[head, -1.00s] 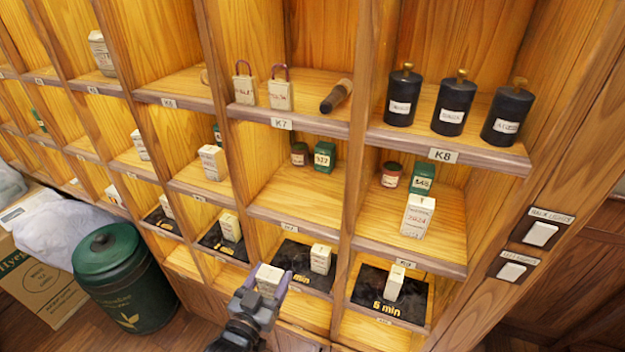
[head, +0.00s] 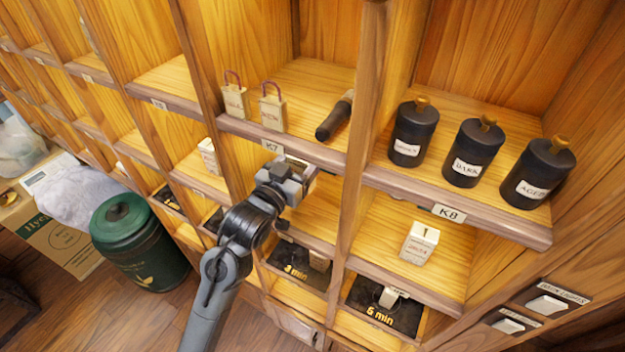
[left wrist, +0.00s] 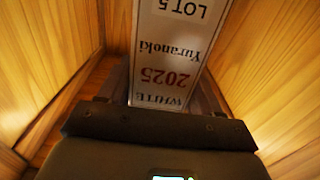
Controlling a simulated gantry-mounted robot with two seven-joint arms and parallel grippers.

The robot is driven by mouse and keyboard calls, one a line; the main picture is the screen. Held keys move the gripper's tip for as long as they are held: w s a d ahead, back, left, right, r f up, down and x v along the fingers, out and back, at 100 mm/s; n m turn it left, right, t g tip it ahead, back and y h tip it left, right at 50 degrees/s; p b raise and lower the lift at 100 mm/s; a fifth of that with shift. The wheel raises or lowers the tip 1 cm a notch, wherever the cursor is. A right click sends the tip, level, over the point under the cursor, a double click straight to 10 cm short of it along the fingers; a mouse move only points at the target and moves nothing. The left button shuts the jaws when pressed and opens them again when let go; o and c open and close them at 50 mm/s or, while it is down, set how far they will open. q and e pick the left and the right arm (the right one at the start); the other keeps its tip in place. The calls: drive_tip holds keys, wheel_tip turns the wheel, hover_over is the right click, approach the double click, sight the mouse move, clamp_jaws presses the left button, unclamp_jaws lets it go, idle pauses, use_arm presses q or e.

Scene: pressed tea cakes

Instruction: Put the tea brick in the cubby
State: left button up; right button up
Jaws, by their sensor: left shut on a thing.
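My left gripper (head: 296,184) is shut on a tea brick and holds it in front of the cubby under the K7 shelf. In the left wrist view the brick (left wrist: 170,50) has a white label reading WHITE, 2025, Yuranoki and LOT 5, upside down. Wooden cubby walls (left wrist: 255,75) stand on both sides of it there. In the head view the gripper mostly hides the brick. The cubby under K7 (head: 318,215) is partly hidden by my arm. My right gripper is not in view.
A white labelled box (head: 419,243) stands in the cubby under K8. Black canisters (head: 474,155) fill the K8 shelf. Small blocks stand on black mats below. A green bin (head: 135,240) is at lower left.

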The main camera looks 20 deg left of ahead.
use_arm(q)
drive_tip(key=f, duration=0.4)
drive_tip(key=shift+s+f, duration=0.2)
drive_tip(key=shift+f, duration=0.05)
drive_tip(key=shift+w+f, duration=0.1)
drive_tip(key=shift+f, duration=1.8)
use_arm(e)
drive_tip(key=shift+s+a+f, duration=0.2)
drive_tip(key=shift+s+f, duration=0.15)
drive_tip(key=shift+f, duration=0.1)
use_arm(q)
drive_tip(key=shift+f, duration=0.15)
drive_tip(key=o, duration=1.1)
drive_tip(key=shift+o, duration=0.2)
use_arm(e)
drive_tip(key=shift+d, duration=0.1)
